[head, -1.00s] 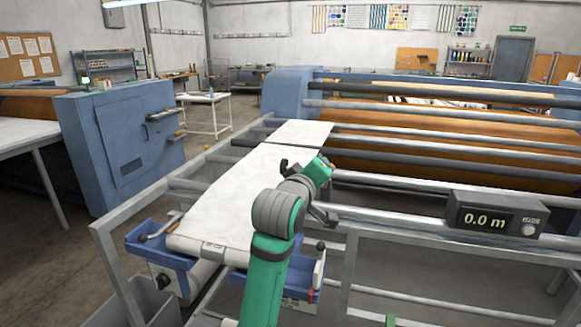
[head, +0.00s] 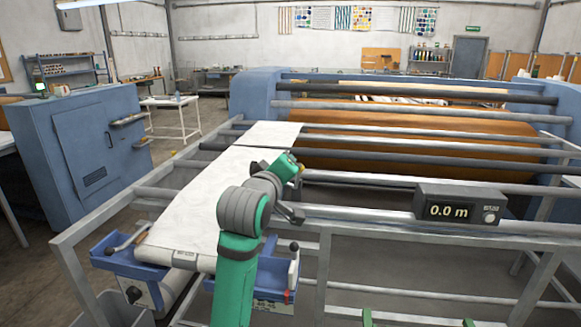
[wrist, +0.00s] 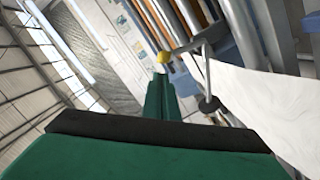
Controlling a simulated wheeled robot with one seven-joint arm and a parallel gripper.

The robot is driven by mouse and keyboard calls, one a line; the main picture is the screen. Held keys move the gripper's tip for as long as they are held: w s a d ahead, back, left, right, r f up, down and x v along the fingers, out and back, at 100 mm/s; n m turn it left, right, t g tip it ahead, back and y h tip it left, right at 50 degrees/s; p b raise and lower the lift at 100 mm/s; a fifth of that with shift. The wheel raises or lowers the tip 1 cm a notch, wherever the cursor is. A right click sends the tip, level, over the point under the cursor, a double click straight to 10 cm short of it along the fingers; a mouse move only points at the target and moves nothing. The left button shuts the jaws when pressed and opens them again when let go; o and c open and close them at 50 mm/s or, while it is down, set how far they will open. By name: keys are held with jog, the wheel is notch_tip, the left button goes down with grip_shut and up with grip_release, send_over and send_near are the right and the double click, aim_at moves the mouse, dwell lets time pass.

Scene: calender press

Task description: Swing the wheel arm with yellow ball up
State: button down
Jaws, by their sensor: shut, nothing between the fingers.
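The yellow ball (wrist: 162,57) shows in the wrist view on the end of a thin grey wheel arm (wrist: 182,48), just beyond my fingertips. The wheel arm meets a second metal rod (wrist: 208,75) beside the white fabric. My gripper (wrist: 158,92) has green fingers and is shut and empty. Its tips appear close below the ball; I cannot tell whether they touch. In the head view my gripper (head: 288,166) is over the right edge of the fabric, and a small yellow spot shows at its tip. My wrist hides most of the wheel arm there.
White fabric (head: 190,205) runs over the metal frame toward the large blue press (head: 255,95) with its brown roller. A grey display (head: 460,205) reading 0.0 m sits on the front rail at right. Blue trays (head: 128,258) hang at the front left.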

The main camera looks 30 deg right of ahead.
jog(key=w+a+r+v, duration=0.1)
jog(key=v, duration=0.9)
jog(key=shift+a+r, duration=0.25)
jog(key=shift+a, duration=0.1)
